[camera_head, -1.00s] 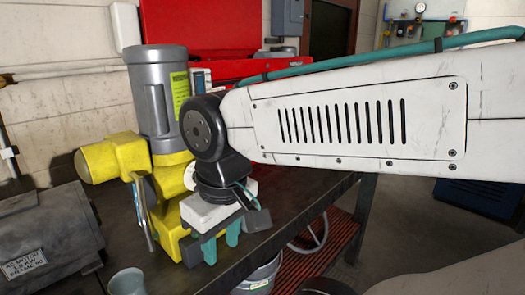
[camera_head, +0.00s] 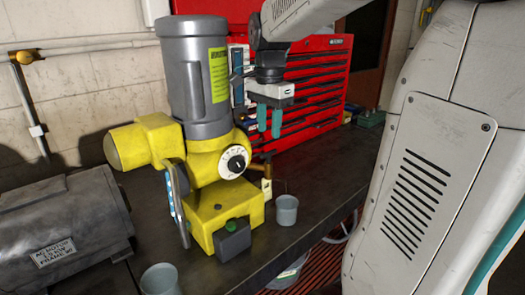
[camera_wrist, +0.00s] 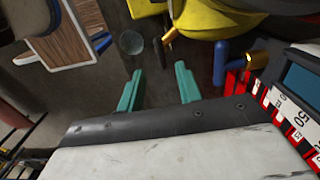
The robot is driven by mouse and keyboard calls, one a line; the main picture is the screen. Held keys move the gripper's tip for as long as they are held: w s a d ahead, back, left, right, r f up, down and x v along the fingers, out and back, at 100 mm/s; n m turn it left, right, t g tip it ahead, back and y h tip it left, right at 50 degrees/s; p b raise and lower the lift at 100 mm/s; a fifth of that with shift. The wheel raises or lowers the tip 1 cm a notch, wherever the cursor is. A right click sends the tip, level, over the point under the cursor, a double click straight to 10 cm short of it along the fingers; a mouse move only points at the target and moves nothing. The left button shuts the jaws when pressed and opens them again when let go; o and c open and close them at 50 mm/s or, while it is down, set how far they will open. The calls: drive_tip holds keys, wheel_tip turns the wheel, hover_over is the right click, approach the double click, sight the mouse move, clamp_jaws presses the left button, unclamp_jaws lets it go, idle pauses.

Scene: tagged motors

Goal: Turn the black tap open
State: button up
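The tap is hard to make out. A brass pipe fitting (camera_head: 262,168) with a small pale tag (camera_head: 267,188) stands just right of the yellow motor unit (camera_head: 228,205) in the head view. In the wrist view a dark, thin handle-like piece (camera_wrist: 158,52) shows beyond the fingers, and a blue cylinder (camera_wrist: 220,62) joins a brass part (camera_wrist: 246,58) at the right. I cannot tell for sure which piece is the black tap. My gripper (camera_head: 269,121) hangs above the bench, in front of the red tool chest. Its teal fingers are apart and empty in the wrist view (camera_wrist: 160,88).
A grey cup (camera_head: 286,211) stands on the dark bench (camera_head: 325,180) right of the motor unit; another cup (camera_head: 160,280) stands at the front. A grey motor (camera_head: 62,225) lies at the left. A red tool chest (camera_head: 318,82) stands behind. Some bench between is bare.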

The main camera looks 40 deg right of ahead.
sight(269, 152)
wheel_tip(269, 152, down, 8)
drive_tip(key=shift+r, duration=0.15)
clamp_jaws()
